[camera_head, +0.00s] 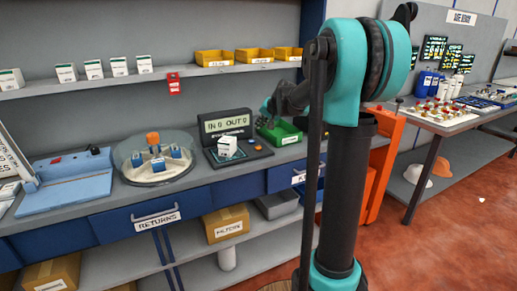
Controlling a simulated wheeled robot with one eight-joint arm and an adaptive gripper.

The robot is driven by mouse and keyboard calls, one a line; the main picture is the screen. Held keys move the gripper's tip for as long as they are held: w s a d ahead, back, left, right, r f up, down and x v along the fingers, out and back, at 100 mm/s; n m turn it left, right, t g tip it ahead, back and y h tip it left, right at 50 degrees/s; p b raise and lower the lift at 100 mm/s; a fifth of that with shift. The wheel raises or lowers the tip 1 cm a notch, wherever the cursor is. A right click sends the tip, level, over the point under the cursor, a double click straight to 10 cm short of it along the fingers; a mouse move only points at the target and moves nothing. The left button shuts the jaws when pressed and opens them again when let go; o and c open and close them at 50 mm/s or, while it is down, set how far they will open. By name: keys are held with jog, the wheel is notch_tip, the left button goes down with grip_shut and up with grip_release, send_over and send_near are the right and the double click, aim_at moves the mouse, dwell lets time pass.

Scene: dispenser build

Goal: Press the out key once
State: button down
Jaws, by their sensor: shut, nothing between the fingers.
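The dispenser unit (240,158) is a dark box on the counter with a raised display (226,125) that seems to read "IN 0 OUT 0". A small orange key (258,147) shows on the right of its base; I cannot read a label on it, so I cannot tell whether it is the out key. A white carton (227,147) sits on the base and hides part of it. My gripper (265,113) is small in view, shut and empty, to the right of the display and above the green tray. It appears apart from the orange key.
A green tray (287,138) stands right of the unit. A round clear-walled turntable (130,173) with blue-and-white items stands left, beside a blue tray (68,187). A shelf (190,74) with white cartons and yellow bins runs above. My arm hides the counter's right part.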

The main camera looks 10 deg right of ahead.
aim_at(259, 148)
jog(key=shift+f, duration=3.8)
jog(key=shift+f, duration=0.15)
jog(key=shift+f, duration=0.3)
jog(key=shift+f, duration=0.45)
jog(key=shift+r, duration=0.9)
jog(key=shift+r, duration=0.1)
jog(key=shift+r, duration=2.4)
jog(key=shift+s, duration=0.1)
